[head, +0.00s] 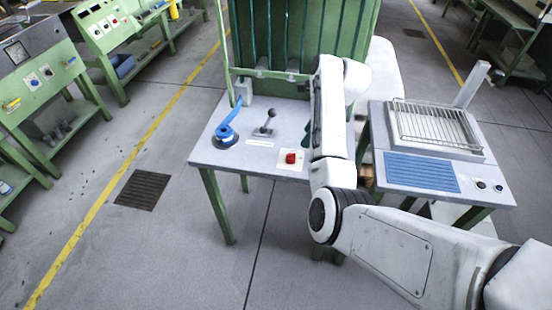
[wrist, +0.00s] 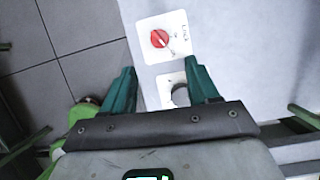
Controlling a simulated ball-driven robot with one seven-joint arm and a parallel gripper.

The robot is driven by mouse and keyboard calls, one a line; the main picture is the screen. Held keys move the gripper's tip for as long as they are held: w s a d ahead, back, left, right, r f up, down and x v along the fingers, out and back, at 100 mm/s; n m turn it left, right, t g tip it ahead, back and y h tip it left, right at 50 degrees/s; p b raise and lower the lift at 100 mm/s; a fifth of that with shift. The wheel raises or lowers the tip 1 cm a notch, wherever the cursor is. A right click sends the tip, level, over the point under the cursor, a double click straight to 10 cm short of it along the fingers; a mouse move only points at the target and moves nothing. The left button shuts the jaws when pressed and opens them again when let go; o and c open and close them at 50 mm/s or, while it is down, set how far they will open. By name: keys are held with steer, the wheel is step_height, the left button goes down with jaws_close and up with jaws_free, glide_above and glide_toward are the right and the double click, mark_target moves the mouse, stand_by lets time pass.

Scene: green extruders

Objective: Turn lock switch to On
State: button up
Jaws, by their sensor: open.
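The lock switch is a round red knob (wrist: 160,39) on a white plate marked "Lock" in the wrist view. A pale pointer shows on it, but the small position labels are too blurred to read. In the head view a red knob (head: 291,157) on a white plate sits at the front of the grey table top, left of my arm. My gripper (wrist: 159,70) has two green fingers spread apart and empty, with the red knob ahead of their tips. In the head view the arm hides most of the gripper.
A dark knob (wrist: 180,95) on a second white plate shows between my fingers. A lever (head: 266,124) and a blue handle (head: 229,124) stand on the table (head: 205,155) left of the red knob. A bench with a wire rack (head: 433,124) is at right.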

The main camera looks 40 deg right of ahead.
mark_target(293, 154)
steer(key=x, duration=1)
steer(key=shift+w+a+f, duration=0.2)
steer(key=shift+f, duration=0.1)
steer(key=c, duration=1)
steer(key=shift+c, duration=0.2)
